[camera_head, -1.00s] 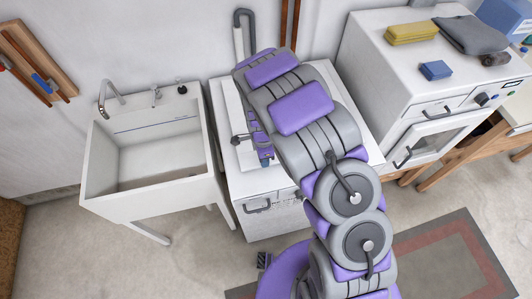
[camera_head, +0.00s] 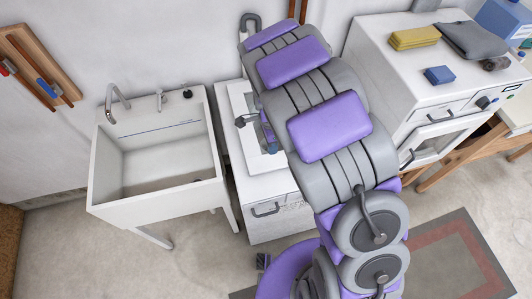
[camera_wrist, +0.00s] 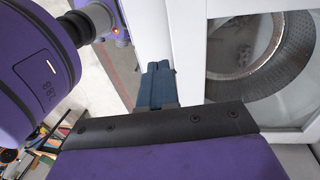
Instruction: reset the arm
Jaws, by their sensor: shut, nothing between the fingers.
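In the wrist view, a round metal drum (camera_wrist: 262,60) in a white frame (camera_wrist: 190,50) lies beyond the fingers on the right. I cannot tell whether the fingers touch the frame.
A white sink (camera_head: 155,205) stands at left. A white unit (camera_head: 265,195) is behind my arm. A white appliance (camera_head: 420,95) at right bears a yellow cloth (camera_head: 415,38), a blue block (camera_head: 439,75) and grey cloth (camera_head: 472,40). A rug (camera_head: 450,260) lies on open floor at lower right.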

